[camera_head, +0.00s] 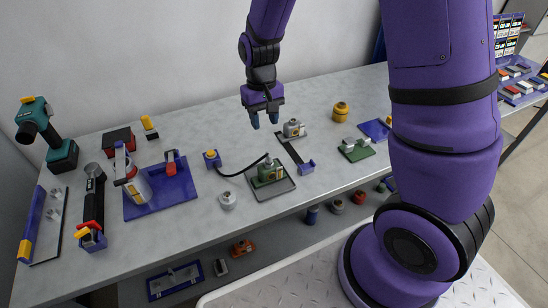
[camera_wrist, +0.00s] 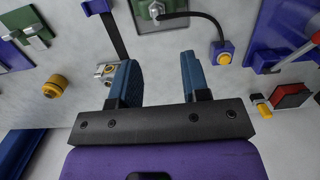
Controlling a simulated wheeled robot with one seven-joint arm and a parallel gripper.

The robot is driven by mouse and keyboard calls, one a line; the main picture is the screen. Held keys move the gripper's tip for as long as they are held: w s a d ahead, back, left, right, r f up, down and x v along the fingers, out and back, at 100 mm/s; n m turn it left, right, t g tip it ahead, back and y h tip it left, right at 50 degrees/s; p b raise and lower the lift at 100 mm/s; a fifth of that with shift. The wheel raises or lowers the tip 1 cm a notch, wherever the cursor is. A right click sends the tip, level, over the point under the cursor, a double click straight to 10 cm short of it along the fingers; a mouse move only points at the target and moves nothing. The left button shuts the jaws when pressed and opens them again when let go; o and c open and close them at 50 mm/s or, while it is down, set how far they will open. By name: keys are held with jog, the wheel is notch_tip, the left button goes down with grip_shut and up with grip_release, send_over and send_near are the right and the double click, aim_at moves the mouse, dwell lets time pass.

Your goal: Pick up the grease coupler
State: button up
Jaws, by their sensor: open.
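The grease coupler seems to be the small purple block with a yellow part (camera_head: 212,159) at the left end of a black hose. It also shows in the wrist view (camera_wrist: 223,54), to the right of my fingers and apart from them. The hose runs to a green unit (camera_head: 269,173) on a grey tray (camera_head: 280,187); part of this unit shows at the top of the wrist view (camera_wrist: 153,10). My gripper (camera_head: 264,119) is open and empty above the bench, behind and to the right of the coupler. Its two blue fingers are apart in the wrist view (camera_wrist: 158,65).
A grey metal fitting (camera_head: 294,129) stands close to my gripper's right. A purple mat (camera_head: 180,198) with a clamp and a cylinder lies left of the coupler, and a silver knob (camera_head: 228,200) in front. A yellow cap (camera_head: 341,110) stands farther right. Bare bench lies behind the coupler.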

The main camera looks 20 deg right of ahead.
aim_at(269, 154)
jog(key=f, duration=0.4)
jog(key=s+f, duration=0.1)
jog(key=f, duration=0.7)
jog(key=shift+s+d, duration=0.2)
jog(key=shift+d, duration=0.05)
jog(key=shift+c, duration=0.4)
grip_shut()
